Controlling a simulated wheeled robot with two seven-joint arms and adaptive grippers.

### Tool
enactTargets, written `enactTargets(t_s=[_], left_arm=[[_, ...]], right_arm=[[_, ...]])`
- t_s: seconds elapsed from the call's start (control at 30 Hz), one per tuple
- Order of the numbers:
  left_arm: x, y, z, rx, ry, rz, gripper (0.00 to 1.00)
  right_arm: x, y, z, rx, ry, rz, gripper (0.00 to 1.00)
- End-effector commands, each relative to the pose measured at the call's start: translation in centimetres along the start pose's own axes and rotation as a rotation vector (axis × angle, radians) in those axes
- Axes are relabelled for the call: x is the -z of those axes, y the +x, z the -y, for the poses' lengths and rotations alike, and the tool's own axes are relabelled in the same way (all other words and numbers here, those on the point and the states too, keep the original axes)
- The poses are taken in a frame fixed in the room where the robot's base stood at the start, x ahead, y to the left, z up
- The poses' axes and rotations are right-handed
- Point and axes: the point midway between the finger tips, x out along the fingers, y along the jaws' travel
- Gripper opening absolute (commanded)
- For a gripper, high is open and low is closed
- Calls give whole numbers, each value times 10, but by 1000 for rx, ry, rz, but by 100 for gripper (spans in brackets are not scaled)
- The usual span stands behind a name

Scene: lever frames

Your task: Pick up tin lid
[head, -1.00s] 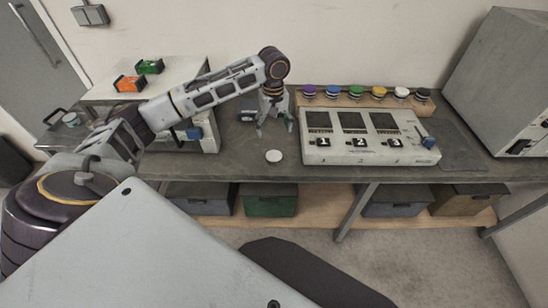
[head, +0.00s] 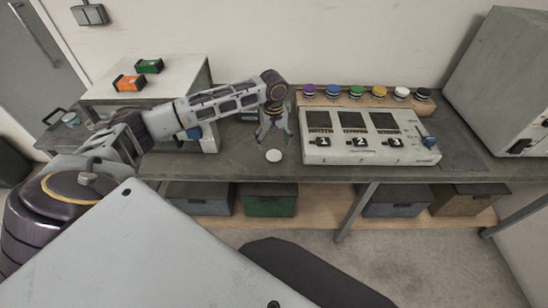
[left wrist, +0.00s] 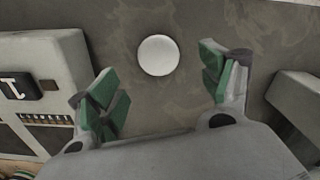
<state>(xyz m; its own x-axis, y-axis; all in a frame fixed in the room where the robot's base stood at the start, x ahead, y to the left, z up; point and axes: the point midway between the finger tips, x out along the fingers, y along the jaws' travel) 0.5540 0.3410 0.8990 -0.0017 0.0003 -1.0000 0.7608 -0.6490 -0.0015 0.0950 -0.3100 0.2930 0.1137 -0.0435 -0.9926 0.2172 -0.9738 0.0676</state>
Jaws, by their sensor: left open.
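The tin lid (head: 274,156) is a small round white disc lying flat on the grey workbench, left of the numbered panel. In the left wrist view the lid (left wrist: 158,55) lies ahead of the gap between the fingertips, apart from both. My left gripper (head: 272,136) points down just behind and above the lid in the head view. Its green-padded fingers are spread wide and empty in the left wrist view (left wrist: 163,80). My right gripper is not in view.
A numbered panel (head: 365,153) with a blue-handled lever stands right of the lid. Behind it is a wooden rack (head: 345,101) with several coloured knobs. A white cabinet (head: 205,82) stands left. The workbench (head: 240,165) is clear around the lid.

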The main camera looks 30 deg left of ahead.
Motion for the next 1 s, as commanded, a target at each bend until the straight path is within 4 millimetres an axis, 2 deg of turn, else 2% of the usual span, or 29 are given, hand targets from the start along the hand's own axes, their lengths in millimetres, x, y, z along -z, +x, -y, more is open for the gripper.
enactTargets(t_s=[0.2, 0.67, 1.0], left_arm=[[0, 16, 0, -1, 1, -1, 79], [0, 20, -1, -1, 1, 0, 79], [-1, 54, -2, 0, 0, 0, 79]], right_arm=[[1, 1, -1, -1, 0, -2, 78], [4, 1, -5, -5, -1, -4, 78], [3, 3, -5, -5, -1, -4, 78]])
